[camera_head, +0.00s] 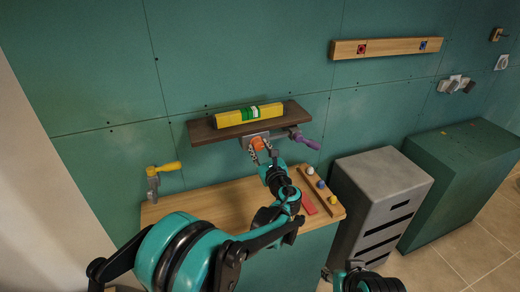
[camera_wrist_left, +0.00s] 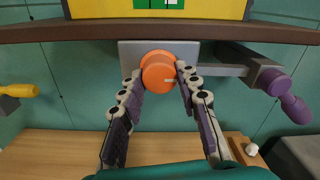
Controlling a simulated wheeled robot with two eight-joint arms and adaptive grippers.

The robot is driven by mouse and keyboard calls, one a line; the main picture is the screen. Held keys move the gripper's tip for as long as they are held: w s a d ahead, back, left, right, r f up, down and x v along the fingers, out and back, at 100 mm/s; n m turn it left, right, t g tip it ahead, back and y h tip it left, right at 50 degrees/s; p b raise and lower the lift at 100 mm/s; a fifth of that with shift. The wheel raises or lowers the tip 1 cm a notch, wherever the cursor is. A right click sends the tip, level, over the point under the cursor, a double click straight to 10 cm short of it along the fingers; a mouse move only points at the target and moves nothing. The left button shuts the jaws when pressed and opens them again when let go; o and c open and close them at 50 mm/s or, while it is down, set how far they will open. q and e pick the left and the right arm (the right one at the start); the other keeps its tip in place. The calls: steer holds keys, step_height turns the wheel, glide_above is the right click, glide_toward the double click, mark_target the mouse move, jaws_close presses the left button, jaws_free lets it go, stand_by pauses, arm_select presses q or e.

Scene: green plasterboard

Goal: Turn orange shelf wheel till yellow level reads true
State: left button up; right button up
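The orange wheel (camera_head: 258,143) sits on a grey bracket below the brown shelf (camera_head: 206,132); it faces me in the left wrist view (camera_wrist_left: 158,72). My left gripper (camera_head: 263,153) reaches up to it, one finger on each side, the tips seeming to touch its rim; the fingers also show in the left wrist view (camera_wrist_left: 159,82). The yellow level (camera_head: 232,117) lies along the shelf, with a green window mid-length. The bubble is too small to read, and the level's top is cut off in the wrist view. My right gripper is out of view.
A purple handle (camera_head: 307,142) sticks out right of the wheel. A yellow-handled fitting (camera_head: 165,168) is on the wall at left. The wooden bench top (camera_head: 190,202) below holds small balls and a red piece (camera_head: 307,203). A grey cabinet (camera_head: 383,176) stands right.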

arm_select(q)
steer(key=shift+o, duration=0.2)
steer(key=shift+n, duration=2.1)
steer(key=o, duration=1.2)
steer(key=shift+c, duration=0.2)
steer(key=shift+d, duration=0.1)
steer(key=v, duration=1.2)
